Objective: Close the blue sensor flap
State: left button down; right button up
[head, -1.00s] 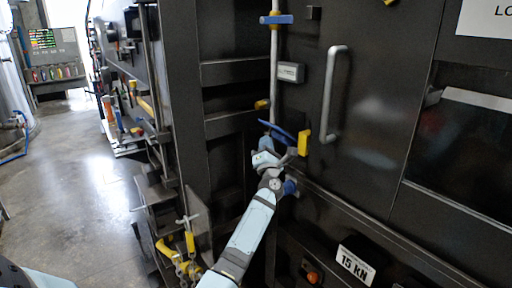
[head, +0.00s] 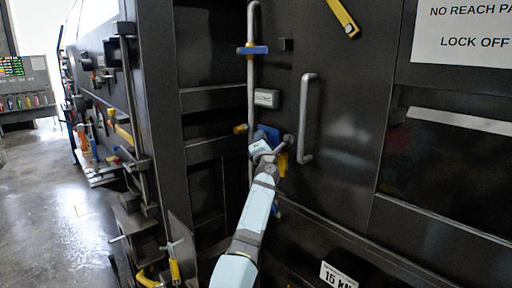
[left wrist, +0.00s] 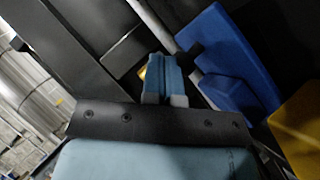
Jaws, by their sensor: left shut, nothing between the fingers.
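The blue sensor flap (head: 270,132) is on the dark compactor front, beside the vertical grey rod and just above a yellow block (head: 283,165). In the left wrist view the flap (left wrist: 238,62) is a broad blue plate right of the fingers. My left gripper (head: 257,147) is at the flap's lower left side, shut and empty. Its light blue fingers (left wrist: 164,76) lie together beside the flap; I cannot tell whether they touch it. The gripper partly hides the flap's lower part in the head view. My right gripper is not in view.
A vertical grey handle (head: 308,118) stands out right of the flap. The grey rod (head: 252,75) carries another blue bracket (head: 252,50) higher up. A small grey label box (head: 266,98) sits above the flap. Open floor (head: 55,190) lies at the left.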

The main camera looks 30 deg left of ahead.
pick_arm(q)
jog(key=shift+w+d+r, duration=0.2)
jog(key=shift+w+r, duration=0.1)
jog(key=shift+w, duration=0.2)
dwell(0.4)
